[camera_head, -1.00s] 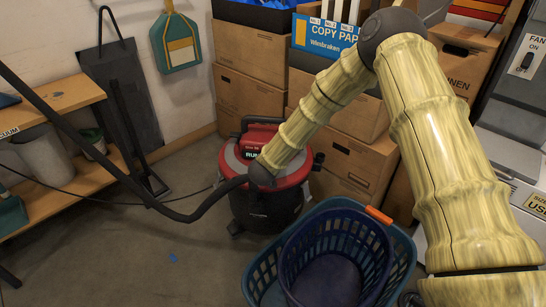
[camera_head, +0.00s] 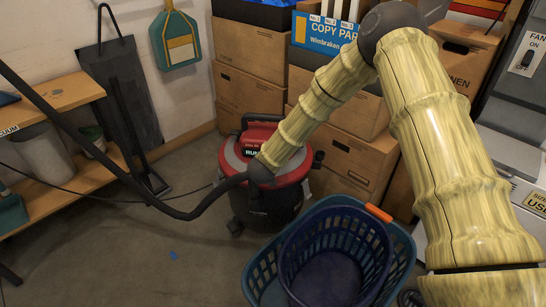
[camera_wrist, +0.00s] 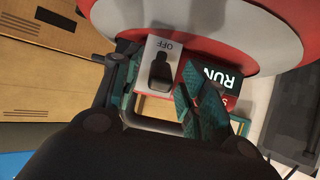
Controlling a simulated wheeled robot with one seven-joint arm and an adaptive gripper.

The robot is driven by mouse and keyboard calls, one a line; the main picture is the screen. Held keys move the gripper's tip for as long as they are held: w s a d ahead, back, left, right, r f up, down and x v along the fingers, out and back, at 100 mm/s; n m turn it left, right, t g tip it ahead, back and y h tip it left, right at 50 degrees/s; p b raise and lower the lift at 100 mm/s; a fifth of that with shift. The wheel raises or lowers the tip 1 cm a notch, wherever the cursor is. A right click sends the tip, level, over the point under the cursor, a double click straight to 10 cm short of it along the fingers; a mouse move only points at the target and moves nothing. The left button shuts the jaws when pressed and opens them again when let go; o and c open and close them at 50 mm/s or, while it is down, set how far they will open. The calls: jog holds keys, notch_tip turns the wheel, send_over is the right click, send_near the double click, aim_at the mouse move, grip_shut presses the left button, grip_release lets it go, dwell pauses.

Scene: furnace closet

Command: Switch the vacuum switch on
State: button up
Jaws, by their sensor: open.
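The vacuum (camera_head: 268,212), with a red and grey top and a black drum, stands on the floor left of the boxes in the head view. My arm reaches over its top, and my gripper is hidden there. In the wrist view the vacuum switch (camera_wrist: 160,68) is a black lever on a white plate marked OFF, seen upside down. My gripper (camera_wrist: 157,88) is open, with one teal-padded finger on each side of the switch. I cannot tell whether a finger touches the lever.
A blue laundry basket (camera_head: 262,279) stands in front of the vacuum, right beside it. Cardboard boxes (camera_head: 352,160) are stacked behind. A black hose (camera_head: 110,158) hangs across the left. A wooden shelf (camera_head: 75,187) is at the left. The floor at the front left is mostly clear.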

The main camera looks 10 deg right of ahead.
jog(key=v, duration=1.1)
jog(key=shift+s, duration=0.15)
jog(key=shift+r, duration=0.1)
